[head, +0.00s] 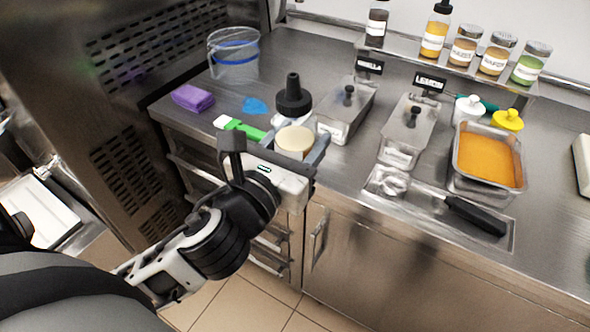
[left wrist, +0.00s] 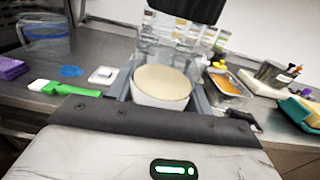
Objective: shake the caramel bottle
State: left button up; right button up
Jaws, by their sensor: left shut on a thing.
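My left gripper (head: 284,152) is shut on the caramel bottle (head: 294,140), a clear bottle with a black nozzle cap and a pale cream content low inside. The cap (head: 293,96) points up and the bottle looks roughly upright. In the left wrist view the bottle (left wrist: 163,82) sits between the two fingers, its black cap (left wrist: 188,8) cut off by the top edge. It appears above the front of the steel counter; the exact gap cannot be told. My right gripper is not in view.
A purple sponge (head: 193,98), a green-handled scraper (head: 243,129) and a clear bucket (head: 233,56) lie left. Lidded steel pans (head: 347,112), an orange-filled pan (head: 487,160) and a scoop tray (head: 440,202) stand right. Several jars line the back shelf (head: 440,62).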

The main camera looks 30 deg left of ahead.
pick_arm(q)
notch_tip(320, 180, down, 7)
dwell(0.5)
jog(key=shift+r, duration=0.15)
